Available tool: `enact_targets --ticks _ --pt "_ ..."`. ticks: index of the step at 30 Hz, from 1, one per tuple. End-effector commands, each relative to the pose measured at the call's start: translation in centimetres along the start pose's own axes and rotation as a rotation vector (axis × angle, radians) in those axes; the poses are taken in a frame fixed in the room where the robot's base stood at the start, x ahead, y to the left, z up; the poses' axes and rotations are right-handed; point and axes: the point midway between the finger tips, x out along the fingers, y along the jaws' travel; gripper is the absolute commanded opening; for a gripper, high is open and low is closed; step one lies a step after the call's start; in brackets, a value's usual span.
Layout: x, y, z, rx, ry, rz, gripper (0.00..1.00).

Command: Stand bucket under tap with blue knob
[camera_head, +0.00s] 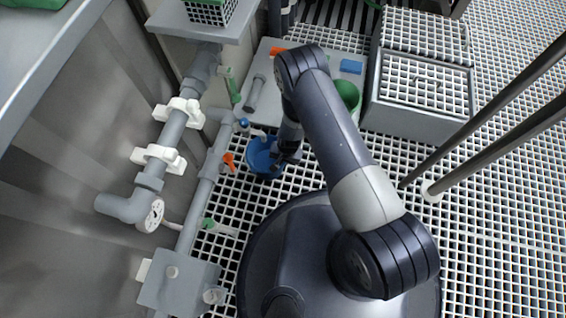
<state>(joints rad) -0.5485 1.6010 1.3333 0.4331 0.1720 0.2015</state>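A blue bucket (264,160) stands on or just above the white floor grating, right of the grey pipe; I cannot tell whether it touches. The tap with the blue knob (243,123) is on the pipe, just above and left of the bucket in the picture. Its pale spout points right, toward the bucket's upper edge. My gripper (284,160) reaches down at the bucket's right side and overlaps its rim. The fingers are dark and small, partly hidden by the arm, so I cannot tell whether they hold the bucket.
Taps with an orange knob (229,160) and a green knob (208,223) sit lower on the pipe. A green bucket (347,93), a blue item (351,66) and an orange item (277,50) are on the grey platform behind my arm. A grey grated box (418,105) stands right. Slanted rails cross the right side.

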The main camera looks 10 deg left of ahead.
Motion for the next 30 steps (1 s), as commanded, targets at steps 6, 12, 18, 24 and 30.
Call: enact_targets --ticks 6,12,18,24,30 --pt "0.47 -0.39 -0.08 0.000 0.002 -0.002 0.00" --pt "0.75 -0.35 -0.06 0.000 0.002 -0.001 0.00" --pt "0.75 -0.32 -0.03 0.000 0.001 -0.001 0.16" --pt "0.74 -0.32 -0.03 0.000 0.001 -0.001 0.27" --pt "0.60 -0.34 -0.03 0.000 0.001 -0.001 0.27"
